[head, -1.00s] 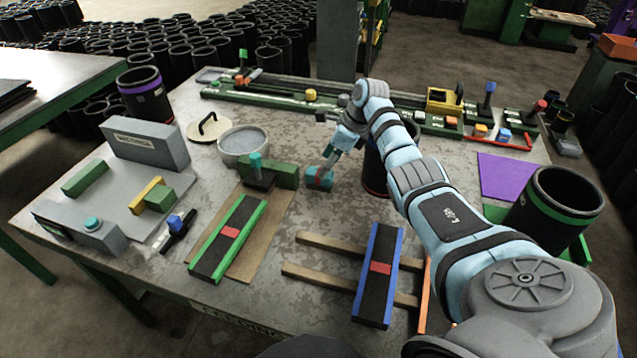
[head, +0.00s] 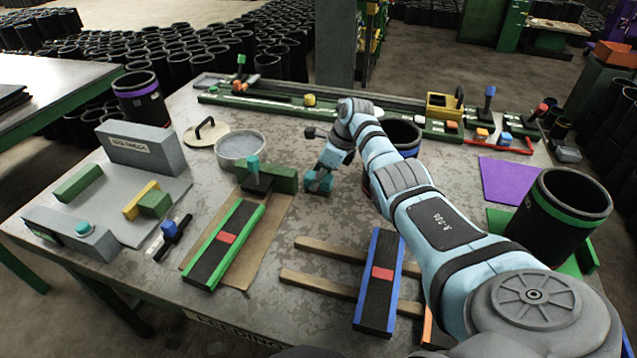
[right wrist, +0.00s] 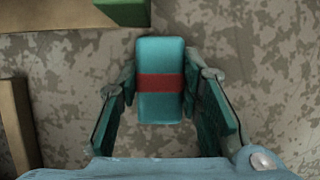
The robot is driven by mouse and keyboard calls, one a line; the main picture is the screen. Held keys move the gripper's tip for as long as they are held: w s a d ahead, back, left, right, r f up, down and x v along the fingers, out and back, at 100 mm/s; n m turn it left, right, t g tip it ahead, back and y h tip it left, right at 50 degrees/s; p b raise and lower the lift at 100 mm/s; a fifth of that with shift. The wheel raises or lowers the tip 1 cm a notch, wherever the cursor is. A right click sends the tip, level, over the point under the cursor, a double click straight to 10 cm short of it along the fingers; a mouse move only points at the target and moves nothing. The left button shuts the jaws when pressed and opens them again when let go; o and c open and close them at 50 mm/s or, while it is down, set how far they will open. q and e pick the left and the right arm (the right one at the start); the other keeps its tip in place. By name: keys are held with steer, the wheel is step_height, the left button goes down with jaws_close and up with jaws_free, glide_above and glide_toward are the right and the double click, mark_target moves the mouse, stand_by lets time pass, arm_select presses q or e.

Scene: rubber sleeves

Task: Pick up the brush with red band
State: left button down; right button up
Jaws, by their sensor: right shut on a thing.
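The brush with red band is a teal block (right wrist: 160,60) with a dark red stripe across its middle, seen in the right wrist view. My right gripper (right wrist: 160,82) has one finger on each side of it and is shut on it. In the head view the right gripper (head: 319,180) is low over the table, right of the green block, and mostly hides the brush. I cannot tell whether the brush touches the table. My left gripper is not in view.
A green block (head: 284,179) and a grey round dish (head: 241,147) stand to the left. A dark sleeve (head: 402,135) stands behind my right arm. Two wooden strips (head: 318,284) carry a blue-edged black belt (head: 378,305) in front.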

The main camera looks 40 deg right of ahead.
step_height(320, 180, up, 9)
steer(key=p, duration=0.3)
steer(key=shift+w+r, duration=0.1)
step_height(320, 180, up, 11)
steer(key=p, duration=0.1)
steer(key=o, duration=0.5)
steer(key=c, duration=0.3)
